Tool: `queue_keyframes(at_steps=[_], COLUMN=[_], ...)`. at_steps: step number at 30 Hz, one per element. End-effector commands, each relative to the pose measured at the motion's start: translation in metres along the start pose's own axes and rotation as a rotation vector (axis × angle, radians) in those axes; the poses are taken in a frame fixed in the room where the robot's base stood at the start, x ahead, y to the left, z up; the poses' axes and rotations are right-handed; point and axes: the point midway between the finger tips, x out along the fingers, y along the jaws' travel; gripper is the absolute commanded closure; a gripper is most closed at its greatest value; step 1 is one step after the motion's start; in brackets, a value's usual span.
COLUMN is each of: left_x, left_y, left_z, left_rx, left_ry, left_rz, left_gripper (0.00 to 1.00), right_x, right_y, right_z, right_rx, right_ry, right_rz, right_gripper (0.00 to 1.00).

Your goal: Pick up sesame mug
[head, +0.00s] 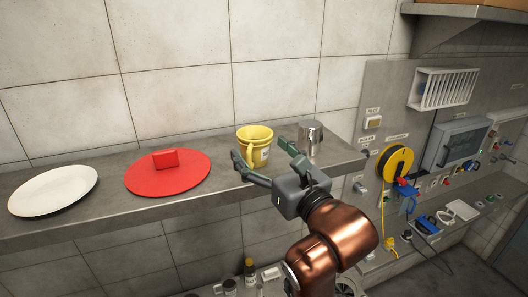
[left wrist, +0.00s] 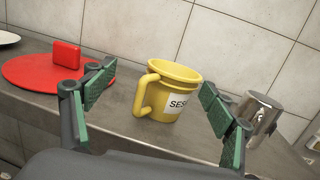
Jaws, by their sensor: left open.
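The sesame mug (head: 256,146) is yellow and stands upright on the metal shelf (head: 95,205). In the left wrist view the mug (left wrist: 178,76) carries a white label with the letters "SES", and its handle points to the left. My left gripper (head: 262,165) is open in front of the mug. In the left wrist view its green-padded fingers (left wrist: 158,118) stand to either side of the mug, with a gap on the left side. I cannot tell whether a finger touches it. My right gripper does not show.
A metal pitcher (head: 311,139) stands close to the right of the mug. A red round board (head: 185,183) with a red block (head: 166,158) and a white plate (head: 52,190) lie to the left. A tiled wall is behind. A panel with a yellow reel (head: 395,163) is at right.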

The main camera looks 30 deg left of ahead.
Motion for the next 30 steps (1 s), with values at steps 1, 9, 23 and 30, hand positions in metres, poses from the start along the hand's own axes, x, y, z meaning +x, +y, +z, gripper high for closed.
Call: queue_keyframes(at_steps=[1, 9, 23, 30], left_x=[0.000, 0.021, 0.075, 0.077], left_y=[-0.003, -0.011, -0.019, -0.020], left_z=[-0.011, -0.024, -0.032, -0.034], left_rx=[-0.005, -0.005, -0.004, -0.005], left_ry=[0.034, 0.086, 0.083, 0.084], left_rz=[-0.032, -0.078, -0.078, -0.080], left_gripper=[0.23, 0.23, 0.23, 0.23], right_x=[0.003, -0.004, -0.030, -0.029], right_y=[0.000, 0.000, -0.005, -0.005], right_z=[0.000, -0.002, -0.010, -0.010], right_rx=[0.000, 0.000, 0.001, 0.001], right_ry=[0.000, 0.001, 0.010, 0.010], right_rz=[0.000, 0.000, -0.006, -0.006], right_gripper=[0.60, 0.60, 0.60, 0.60])
